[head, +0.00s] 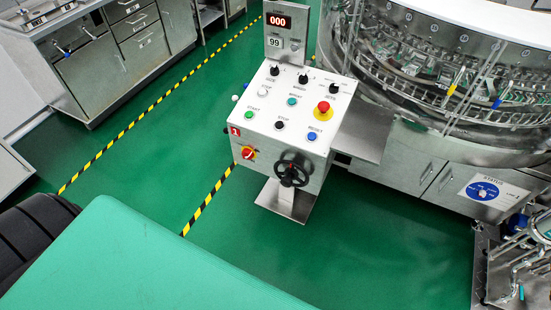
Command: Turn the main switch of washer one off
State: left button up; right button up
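The control box of washer one (270,127) stands in the middle of the head view, white, with a red label bearing a 1 on its front left. A black handwheel (292,169) is on the same face, to the right of the switch. Neither of my grippers shows in this view.
The box top carries several knobs and buttons, with a red emergency button (323,107) at right. A display (278,22) reads 000. The round washer (440,75) stands behind right, steel cabinets (110,50) at left. A green surface (150,260) fills the lower left. Green floor around the box is clear.

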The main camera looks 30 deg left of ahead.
aim_at(247, 154)
jog(key=u, duration=1.1)
